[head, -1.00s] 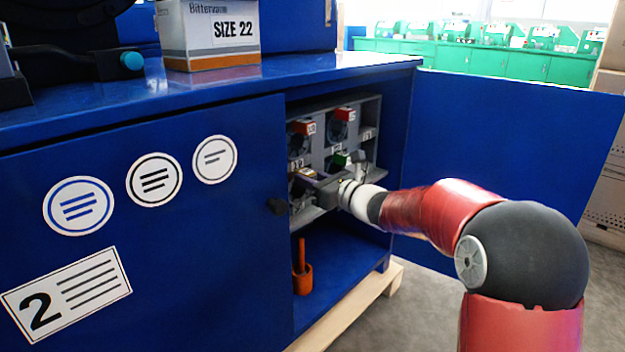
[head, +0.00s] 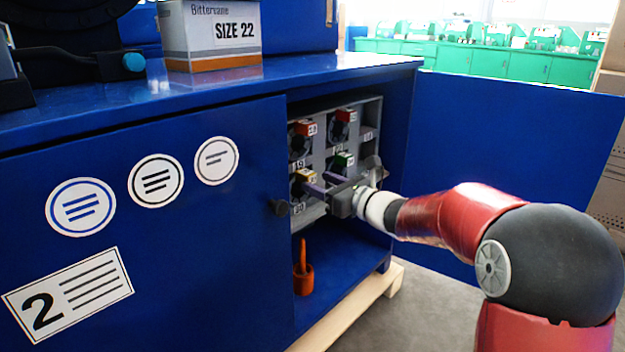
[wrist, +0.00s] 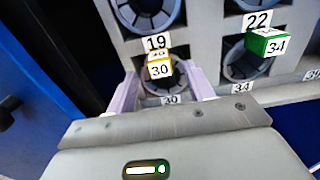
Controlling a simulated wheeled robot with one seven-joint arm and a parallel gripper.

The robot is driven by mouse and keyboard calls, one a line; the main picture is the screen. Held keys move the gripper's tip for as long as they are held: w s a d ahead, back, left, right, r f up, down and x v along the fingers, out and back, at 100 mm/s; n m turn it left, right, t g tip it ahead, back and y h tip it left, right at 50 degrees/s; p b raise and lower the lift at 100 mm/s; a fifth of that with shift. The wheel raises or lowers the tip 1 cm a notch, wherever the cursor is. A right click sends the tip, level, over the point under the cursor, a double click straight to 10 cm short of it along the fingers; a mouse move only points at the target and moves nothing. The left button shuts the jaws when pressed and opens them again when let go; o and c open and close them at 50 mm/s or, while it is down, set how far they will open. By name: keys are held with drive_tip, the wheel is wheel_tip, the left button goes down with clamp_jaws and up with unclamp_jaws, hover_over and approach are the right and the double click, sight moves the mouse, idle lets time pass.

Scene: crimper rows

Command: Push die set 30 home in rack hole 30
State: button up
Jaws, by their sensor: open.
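Die set 30, with a yellow block labelled 30 (wrist: 160,68), is at rack hole 30 (wrist: 170,86), whose dark ring shows under it. It also shows as a small yellow block in the head view (head: 305,175). How deep it sits cannot be told. My gripper (wrist: 162,82) is open, its two pale purple fingers on either side of the die set with visible gaps. In the head view my gripper (head: 316,186) is at the lower left of the rack (head: 322,135), inside the blue cabinet.
A green die set marked 34 (wrist: 267,43) sits to the right of hole 30. Red-tagged die sets (head: 306,129) are in the upper row. The cabinet door (head: 510,160) stands open at right. An orange cup (head: 303,279) stands on the cabinet floor below.

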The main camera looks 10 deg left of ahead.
drive_tip(key=v, duration=0.4)
drive_tip(key=shift+r, duration=0.1)
drive_tip(key=shift+s+a, duration=0.1)
drive_tip(key=s+f+n+g+h, duration=0.25)
drive_tip(key=s+n+g, duration=0.35)
drive_tip(key=s+n, duration=0.85)
drive_tip(key=s+d+f+n+h, duration=0.2)
drive_tip(key=s+d+n+h, duration=0.3)
drive_tip(key=s+d, duration=0.3)
drive_tip(key=s+d+f+n+h, duration=0.3)
drive_tip(key=s+d+n+h, duration=0.3)
drive_tip(key=s+d, duration=0.3)
drive_tip(key=s+h, duration=0.1)
drive_tip(key=s, duration=0.2)
drive_tip(key=shift+d+f+t+p, duration=0.2)
drive_tip(key=shift+d+t+p, duration=0.1)
drive_tip(key=shift+t, duration=0.1)
wheel_tip(320, 180, up, 12)
drive_tip(key=p, duration=1.2)
drive_tip(key=shift+a, duration=0.2)
drive_tip(key=shift+c, duration=0.3)
